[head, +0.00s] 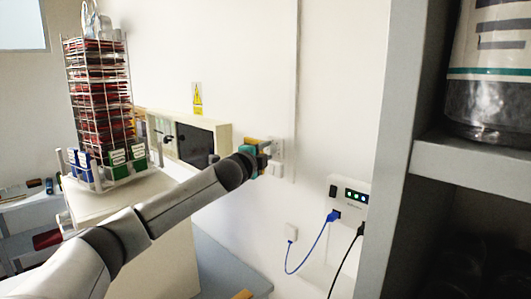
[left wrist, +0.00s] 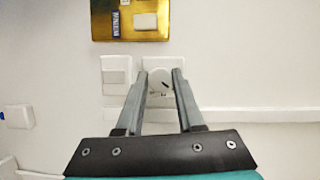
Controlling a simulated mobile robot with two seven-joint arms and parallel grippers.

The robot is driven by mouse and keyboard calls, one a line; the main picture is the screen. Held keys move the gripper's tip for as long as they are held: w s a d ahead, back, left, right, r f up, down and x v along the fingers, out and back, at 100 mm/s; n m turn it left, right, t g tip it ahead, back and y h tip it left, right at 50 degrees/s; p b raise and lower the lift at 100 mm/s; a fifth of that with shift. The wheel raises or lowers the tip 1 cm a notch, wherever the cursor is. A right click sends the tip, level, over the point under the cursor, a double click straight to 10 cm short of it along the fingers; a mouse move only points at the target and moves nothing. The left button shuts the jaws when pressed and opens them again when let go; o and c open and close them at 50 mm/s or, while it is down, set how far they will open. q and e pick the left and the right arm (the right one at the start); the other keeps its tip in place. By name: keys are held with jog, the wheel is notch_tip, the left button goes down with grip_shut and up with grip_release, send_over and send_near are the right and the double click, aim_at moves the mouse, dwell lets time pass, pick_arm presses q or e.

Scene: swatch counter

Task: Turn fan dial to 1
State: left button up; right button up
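The fan dial (left wrist: 160,84) is a small round white knob with a dark mark, on a square white wall plate (left wrist: 163,63). In the left wrist view it shows between my fingertips, and the fingers cover parts of the plate. In the head view the plate (head: 278,147) is partly hidden by my left gripper (head: 264,157), which is close to the wall. My left gripper (left wrist: 161,75) is open, with one finger on each side of the dial; whether they touch it I cannot tell. The number the dial points at is too small to read. My right gripper is not in view.
A white switch plate (left wrist: 116,75) is beside the dial plate, and a gold panel (left wrist: 130,20) is above. A white trunking strip (left wrist: 250,115) runs right. A socket box (head: 350,193) with blue and black cables is on the wall. Grey shelving (head: 400,130) stands at right.

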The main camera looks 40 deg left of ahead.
pick_arm(q)
jog(key=o, duration=0.4)
jog(key=shift+o, duration=0.2)
jog(key=shift+s, duration=0.1)
jog(key=b+v, duration=1.3)
jog(key=v, duration=0.2)
dwell(0.5)
dwell(0.5)
